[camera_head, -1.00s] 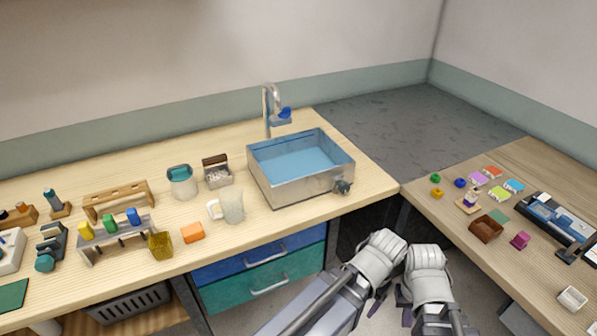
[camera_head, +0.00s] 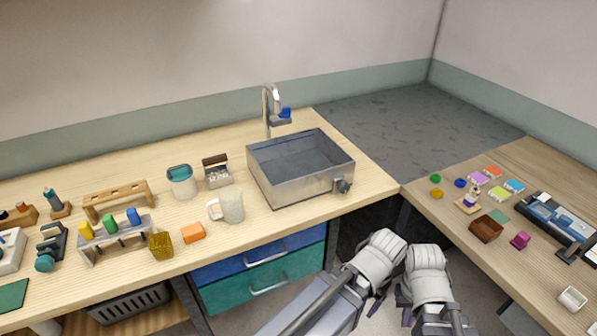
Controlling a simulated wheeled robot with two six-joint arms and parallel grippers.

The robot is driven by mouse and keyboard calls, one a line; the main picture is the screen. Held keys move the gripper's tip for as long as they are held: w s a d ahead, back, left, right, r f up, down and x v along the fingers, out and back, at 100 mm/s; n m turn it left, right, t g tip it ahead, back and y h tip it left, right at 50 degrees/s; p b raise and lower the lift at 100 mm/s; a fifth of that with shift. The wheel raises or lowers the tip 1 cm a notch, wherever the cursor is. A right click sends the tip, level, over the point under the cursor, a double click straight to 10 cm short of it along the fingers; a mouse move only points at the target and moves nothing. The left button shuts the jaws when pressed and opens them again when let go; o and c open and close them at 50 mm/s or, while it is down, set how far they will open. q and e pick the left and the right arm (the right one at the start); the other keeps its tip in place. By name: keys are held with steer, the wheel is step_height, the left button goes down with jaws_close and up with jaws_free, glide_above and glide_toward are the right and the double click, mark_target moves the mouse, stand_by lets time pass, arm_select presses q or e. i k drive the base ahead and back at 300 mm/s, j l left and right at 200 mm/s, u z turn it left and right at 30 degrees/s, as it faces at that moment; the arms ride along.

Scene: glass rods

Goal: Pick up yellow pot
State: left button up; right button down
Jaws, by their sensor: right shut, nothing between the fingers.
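A yellow pot (camera_head: 160,245), speckled and square-sided, stands near the front edge of the left counter, between a rack and an orange block. A small yellow piece (camera_head: 437,193) also lies on the right table. My right gripper (camera_head: 405,303) is low at the lower middle, in front of the gap between the counters. It is shut and empty, far to the right of the yellow pot. My left arm (camera_head: 345,292) is beside it, with its gripper mostly hidden, so its jaws cannot be made out.
A rack (camera_head: 115,236) with several coloured pieces stands left of the pot, and an orange block (camera_head: 193,233) right of it. A pitcher (camera_head: 230,206) and a metal sink (camera_head: 300,192) stand farther right. Drawers (camera_head: 268,270) are below the counter.

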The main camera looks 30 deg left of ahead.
mark_target(162, 247)
steer(key=u, duration=2.1)
steer(key=k+l+z, duration=0.15)
steer(key=l, duration=0.15)
steer(key=k+l+z, duration=0.15)
steer(key=l, duration=0.15)
